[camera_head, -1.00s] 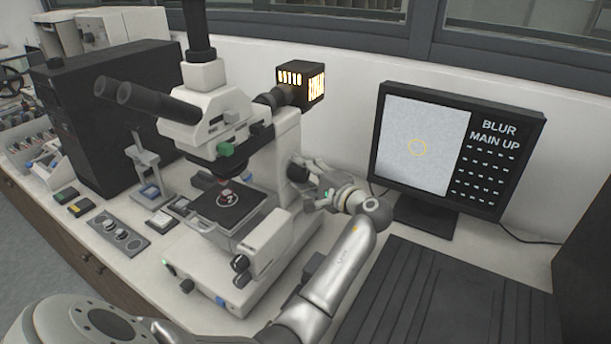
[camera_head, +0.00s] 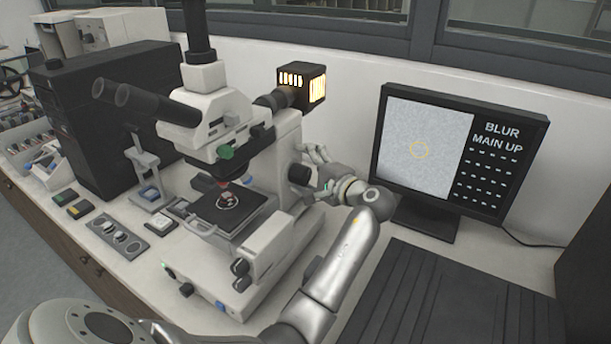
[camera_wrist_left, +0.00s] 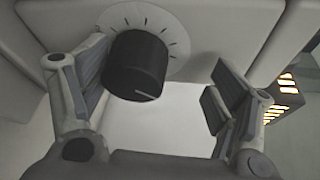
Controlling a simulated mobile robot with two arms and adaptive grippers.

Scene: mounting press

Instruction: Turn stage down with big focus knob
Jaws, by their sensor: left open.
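The white microscope (camera_head: 285,155) stands on the bench. Its big focus knob (camera_head: 299,174) is a black cylinder on the right side of the body. My left gripper (camera_head: 317,166) is beside that knob, open and empty. In the left wrist view the knob (camera_wrist_left: 137,66) has a white pointer line and a ring of tick marks behind it. It lies between the spread fingers of the left gripper (camera_wrist_left: 160,62), close to the left finger and well apart from the right one. The stage (camera_head: 232,209) carries a small sample. My right gripper is not in view.
The monitor (camera_head: 425,145) on the right reads "BLUR" and "MAIN UP" beside a grey picture with a yellow circle. A lit lamp box (camera_head: 300,86) sticks out behind the microscope. Smaller black knobs (camera_head: 240,275) sit low on its front. A dark ribbed panel (camera_head: 440,300) lies front right.

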